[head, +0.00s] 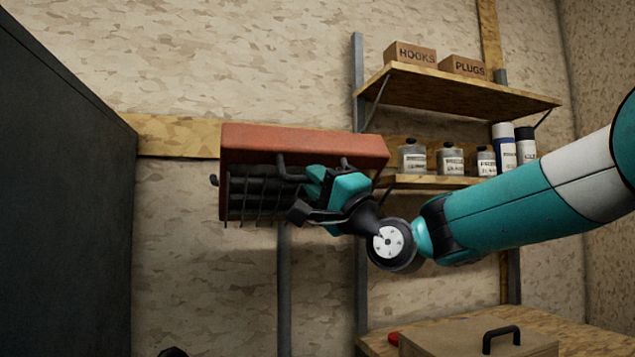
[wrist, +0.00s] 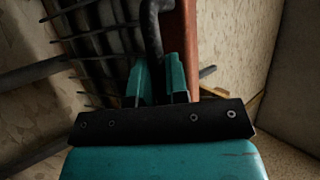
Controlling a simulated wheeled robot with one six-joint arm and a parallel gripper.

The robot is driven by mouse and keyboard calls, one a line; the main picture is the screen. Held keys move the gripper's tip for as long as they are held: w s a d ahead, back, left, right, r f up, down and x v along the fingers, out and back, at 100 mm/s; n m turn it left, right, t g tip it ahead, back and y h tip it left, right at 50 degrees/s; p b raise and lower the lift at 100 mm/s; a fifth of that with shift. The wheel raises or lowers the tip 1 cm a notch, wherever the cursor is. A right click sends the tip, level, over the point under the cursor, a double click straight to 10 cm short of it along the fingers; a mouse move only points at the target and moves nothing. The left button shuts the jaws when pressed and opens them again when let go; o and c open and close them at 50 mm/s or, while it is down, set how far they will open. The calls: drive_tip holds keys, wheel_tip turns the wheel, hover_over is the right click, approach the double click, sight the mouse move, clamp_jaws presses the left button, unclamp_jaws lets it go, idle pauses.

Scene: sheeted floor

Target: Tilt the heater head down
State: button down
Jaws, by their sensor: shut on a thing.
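The heater head (head: 305,140) is a red-brown box with a dark wire grille (head: 255,198) on its front, held up on a grey post (head: 284,290). A dark bar handle (head: 281,166) stands out at its front. My gripper (head: 312,184) is in front of the head's right half, its teal fingers shut on the handle. In the wrist view, the fingers (wrist: 158,80) close around the curved dark handle (wrist: 151,30), with the grille (wrist: 95,45) to the left and the red housing (wrist: 192,40) behind. The grille faces outward and somewhat downward. My gripper hides part of the grille.
A wall shelf (head: 460,95) with boxes marked HOOKS and PLUGS is at the right, above a lower shelf (head: 425,181) of bottles and cans. A bench (head: 560,330) with a handled case (head: 470,338) is below. A dark cabinet (head: 60,190) fills the left.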

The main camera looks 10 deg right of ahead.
drive_tip(key=shift+f, duration=0.2)
drive_tip(key=c, duration=1.1)
unclamp_jaws()
drive_tip(key=shift+c, duration=0.2)
drive_tip(key=b+v, duration=0.9)
drive_tip(key=v, duration=0.8)
drive_tip(key=shift+s+d, duration=0.15)
